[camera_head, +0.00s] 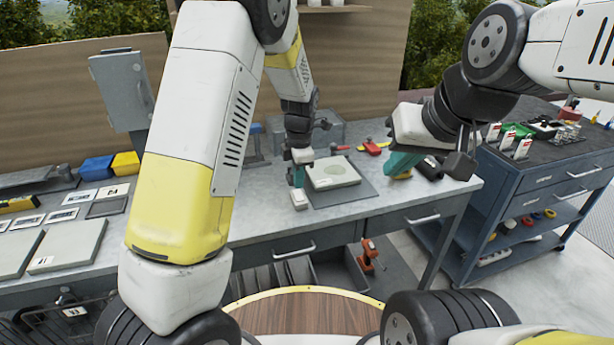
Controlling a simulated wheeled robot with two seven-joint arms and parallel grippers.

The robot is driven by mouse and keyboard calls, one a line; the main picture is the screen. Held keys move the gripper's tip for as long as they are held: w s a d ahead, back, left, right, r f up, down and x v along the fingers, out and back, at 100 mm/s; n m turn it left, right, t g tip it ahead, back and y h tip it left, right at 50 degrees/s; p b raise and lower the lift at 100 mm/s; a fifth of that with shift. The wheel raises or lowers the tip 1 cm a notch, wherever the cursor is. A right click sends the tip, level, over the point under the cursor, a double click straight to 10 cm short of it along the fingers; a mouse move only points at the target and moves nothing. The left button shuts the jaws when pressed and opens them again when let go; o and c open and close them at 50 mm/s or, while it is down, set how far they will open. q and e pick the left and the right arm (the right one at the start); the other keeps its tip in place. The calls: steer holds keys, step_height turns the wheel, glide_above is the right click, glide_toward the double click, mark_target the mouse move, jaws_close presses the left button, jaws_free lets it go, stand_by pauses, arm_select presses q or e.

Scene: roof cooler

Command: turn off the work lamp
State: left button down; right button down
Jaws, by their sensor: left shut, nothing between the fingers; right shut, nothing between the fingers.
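I cannot make out the work lamp for certain. A dark block on a thin stalk (459,166) shows beside my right gripper; I cannot tell if it is the lamp's head. A small white block (299,200) lies on the workbench (262,212); it may be a switch, but it is too small to tell. My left gripper (297,183) has teal fingertips, is shut and empty, and points down just above this white block; I cannot tell whether they touch. My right gripper (398,168) is shut and empty over the right part of the bench.
A light square plate (333,172) lies on a grey mat (345,193) between the grippers. A grey box (122,90) stands at the back left. A dark tool cart (545,172) stands right of the bench.

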mark_target(299, 201)
arm_select(q)
step_height(299, 201, up, 10)
steer(key=s, duration=0.1)
steer(key=shift+d, duration=0.15)
steer(key=shift+s+r, duration=0.1)
stand_by(0.4)
